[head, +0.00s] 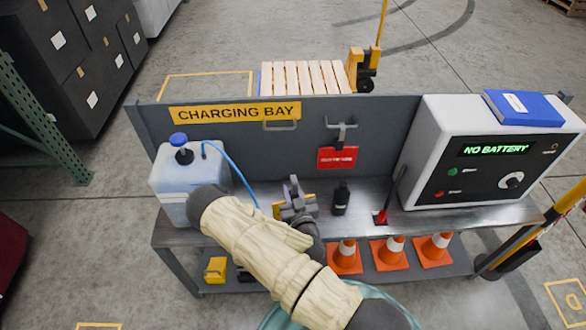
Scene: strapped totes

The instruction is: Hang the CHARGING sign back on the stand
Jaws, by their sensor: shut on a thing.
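My gripper (293,196) is over the middle of the steel bench. It is shut on a yellow piece (278,210), which looks like a small plate. The gripper and forearm cover most of it, and no lettering on it can be read. A red sign (337,158) with white lettering hangs below a metal hook (341,128) on the grey back panel (375,115). To its left, a metal bracket (282,126) on the panel carries nothing. A fixed yellow strip reading CHARGING BAY (235,112) is on the panel at upper left.
A whitish jug (187,180) with a blue cap and hose stands left on the bench. A black bottle (341,198) is right of my gripper. A charger (485,155) reading NO BATTERY, with a blue binder (522,107) on top, fills the right. Orange cones (391,254) stand below.

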